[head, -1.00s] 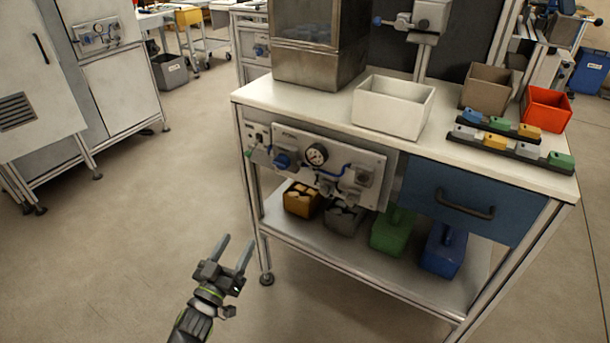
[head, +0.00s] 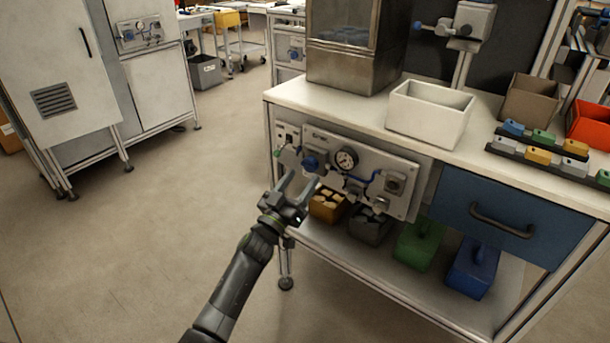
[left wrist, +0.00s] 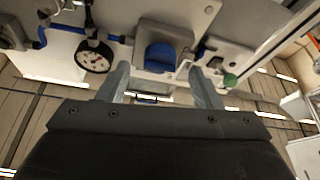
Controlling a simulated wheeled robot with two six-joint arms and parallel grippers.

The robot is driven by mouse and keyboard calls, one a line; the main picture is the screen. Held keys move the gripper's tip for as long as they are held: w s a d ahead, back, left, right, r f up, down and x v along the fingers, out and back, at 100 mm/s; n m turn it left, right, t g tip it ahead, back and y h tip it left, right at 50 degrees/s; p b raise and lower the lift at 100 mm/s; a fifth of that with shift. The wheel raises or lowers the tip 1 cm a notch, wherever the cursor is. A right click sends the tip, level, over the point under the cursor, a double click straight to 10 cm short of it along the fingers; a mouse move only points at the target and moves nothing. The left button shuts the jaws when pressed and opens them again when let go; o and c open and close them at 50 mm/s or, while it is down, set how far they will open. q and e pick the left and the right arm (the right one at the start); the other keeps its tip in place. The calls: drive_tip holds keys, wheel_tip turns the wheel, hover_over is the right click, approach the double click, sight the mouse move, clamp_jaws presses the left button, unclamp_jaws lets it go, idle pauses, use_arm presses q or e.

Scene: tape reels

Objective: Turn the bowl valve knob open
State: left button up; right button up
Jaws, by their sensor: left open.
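The blue valve knob (head: 311,162) sits on the left part of the grey valve panel (head: 352,172) on the bench front, left of a round gauge (head: 346,158). My left gripper (head: 297,180) is open and empty, just in front of and below the knob in the head view. In the left wrist view the blue knob (left wrist: 160,57) lies beyond the gap between the two open fingers (left wrist: 158,85), apart from them. The gauge (left wrist: 94,56) shows to the left of the fingers there. I cannot read a knob label. My right gripper is not in view.
A small green knob (left wrist: 230,80) is near the right finger in the left wrist view. A blue drawer (head: 500,215) is right of the panel. Several bins stand on the lower shelf, a white box (head: 430,112) on top. The floor (head: 150,240) at left is clear.

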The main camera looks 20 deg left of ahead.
sight(309, 165)
use_arm(q)
drive_tip(key=shift+x, duration=1.45)
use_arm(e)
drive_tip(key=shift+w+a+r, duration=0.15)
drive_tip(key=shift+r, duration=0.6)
use_arm(q)
drive_tip(key=c, duration=1)
